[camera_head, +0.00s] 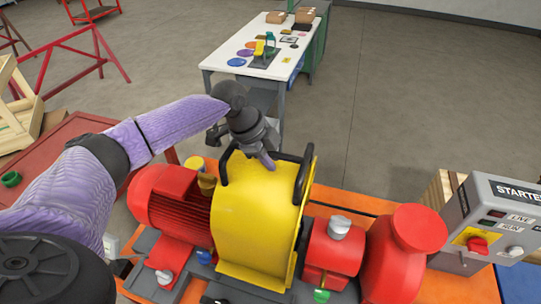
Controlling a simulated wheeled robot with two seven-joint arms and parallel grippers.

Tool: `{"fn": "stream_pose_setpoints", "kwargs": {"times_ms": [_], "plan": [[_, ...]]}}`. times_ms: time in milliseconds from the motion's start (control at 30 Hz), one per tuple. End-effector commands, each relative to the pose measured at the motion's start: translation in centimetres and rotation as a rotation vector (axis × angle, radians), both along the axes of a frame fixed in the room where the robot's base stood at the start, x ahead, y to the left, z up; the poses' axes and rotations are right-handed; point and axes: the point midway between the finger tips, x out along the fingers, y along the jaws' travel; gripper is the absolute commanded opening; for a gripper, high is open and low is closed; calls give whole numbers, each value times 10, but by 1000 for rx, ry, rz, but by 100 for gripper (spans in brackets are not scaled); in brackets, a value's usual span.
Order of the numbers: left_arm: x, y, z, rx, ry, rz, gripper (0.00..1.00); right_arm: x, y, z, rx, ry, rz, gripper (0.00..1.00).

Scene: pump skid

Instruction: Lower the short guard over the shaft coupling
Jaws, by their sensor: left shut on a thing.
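The yellow curved guard (250,225) stands between the red motor (172,198) on its left and the red pump (408,236) on its right. It has black handles (304,178) on its top. My left gripper (264,158) reaches in from the left and is shut on the guard at its top. The jaws are partly hidden by the wrist. The shaft coupling is hidden behind the guard. I cannot tell whether the guard touches the base. My right gripper is not in view.
A grey starter box (495,215) stands at the right. A white table (264,52) with small items stands behind. A red table (62,160) is at the left, with red trestles (75,58) farther back.

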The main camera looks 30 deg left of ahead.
Motion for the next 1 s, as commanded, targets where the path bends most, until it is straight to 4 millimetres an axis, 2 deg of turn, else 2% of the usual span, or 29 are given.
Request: {"fn": "stream_pose_setpoints", "kwargs": {"times_ms": [33, 100, 700, 1000], "plan": [[1, 0, -12, -1, -4, 0, 0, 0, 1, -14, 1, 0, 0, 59], [1, 0, -21, -1, -4, 0, 0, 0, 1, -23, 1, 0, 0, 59], [1, -1, -102, -3, -4, 0, 0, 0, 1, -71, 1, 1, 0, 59], [1, 0, -121, -3, -3, 1, 0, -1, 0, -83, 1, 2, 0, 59]]}}
